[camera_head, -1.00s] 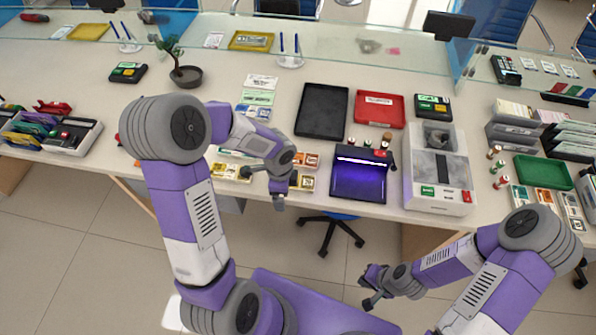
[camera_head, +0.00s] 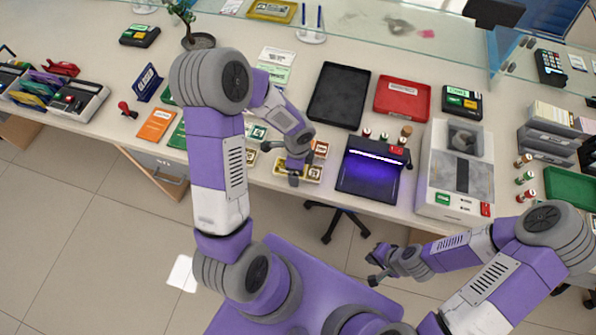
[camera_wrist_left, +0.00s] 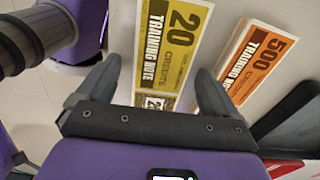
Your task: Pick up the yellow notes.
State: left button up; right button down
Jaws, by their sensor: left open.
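The yellow notes (camera_wrist_left: 172,48), printed "20 credits training note", lie flat at the counter's front edge in the left wrist view. In the head view, a small part of them (camera_head: 281,167) shows beside my left gripper (camera_head: 294,178). In the left wrist view, my left gripper (camera_wrist_left: 156,82) is open, with one finger on each side of the notes' near end. I cannot tell whether it touches them. My right gripper (camera_head: 374,267) is open and empty, low in front of the counter.
Orange "500" notes (camera_wrist_left: 252,60) lie just right of the yellow ones. A black device with a purple light (camera_head: 370,178) stands to the right. A black tray (camera_head: 338,95) and a red tray (camera_head: 402,98) lie behind. An orange card (camera_head: 157,124) lies to the left.

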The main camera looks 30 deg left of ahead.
pick_arm(q)
jog(key=shift+f, duration=0.1)
jog(key=shift+c, duration=0.2)
jog(key=c, duration=1.1)
